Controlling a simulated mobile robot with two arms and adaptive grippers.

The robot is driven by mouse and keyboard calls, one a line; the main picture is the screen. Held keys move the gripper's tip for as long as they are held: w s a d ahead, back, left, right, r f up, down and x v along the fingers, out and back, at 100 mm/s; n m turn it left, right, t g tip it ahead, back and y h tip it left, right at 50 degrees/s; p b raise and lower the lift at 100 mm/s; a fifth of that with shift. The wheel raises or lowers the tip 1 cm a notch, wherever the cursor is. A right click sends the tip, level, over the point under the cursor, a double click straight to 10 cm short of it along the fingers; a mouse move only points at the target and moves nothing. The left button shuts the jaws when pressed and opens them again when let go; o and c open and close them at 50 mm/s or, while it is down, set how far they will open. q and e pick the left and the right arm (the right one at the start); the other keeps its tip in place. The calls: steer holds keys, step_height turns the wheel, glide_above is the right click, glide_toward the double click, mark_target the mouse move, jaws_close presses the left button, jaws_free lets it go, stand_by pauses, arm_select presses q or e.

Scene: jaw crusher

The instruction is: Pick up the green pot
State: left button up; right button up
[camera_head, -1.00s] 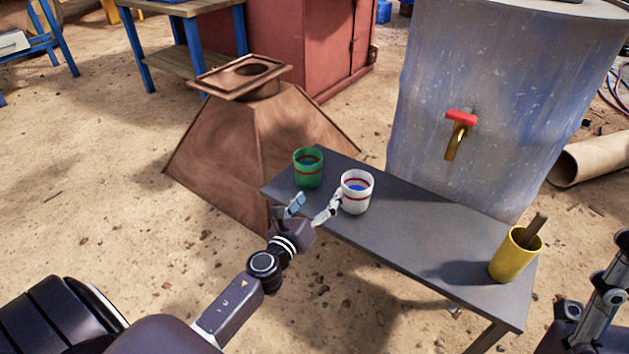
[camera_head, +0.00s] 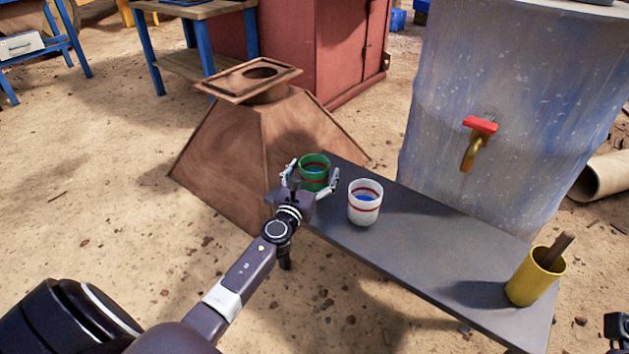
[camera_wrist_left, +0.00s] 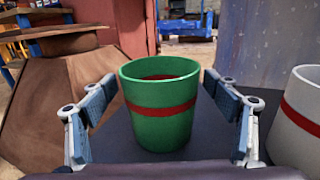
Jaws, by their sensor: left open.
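The green pot (camera_head: 314,168) with a red band stands upright at the far left end of the grey table (camera_head: 420,240). My left gripper (camera_head: 311,180) is open, with one finger on each side of the pot. In the left wrist view the green pot (camera_wrist_left: 161,110) stands between the open fingers of my left gripper (camera_wrist_left: 160,112), with a gap visible on both sides. My right gripper does not show clearly; only a small dark part is at the lower right edge.
A white pot (camera_head: 365,203) with a red band stands close to the right of my left gripper. A yellow cup (camera_head: 530,280) holding a brown stick is at the table's near right end. A brown hopper (camera_head: 230,150) stands behind the table, and a blue-grey tank (camera_head: 500,60) with a tap.

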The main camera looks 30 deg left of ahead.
arm_select(q)
steer(key=shift+w, duration=0.1)
steer(key=shift+c, duration=0.2)
steer(key=c, duration=1.5)
steer(key=shift+r, duration=0.15)
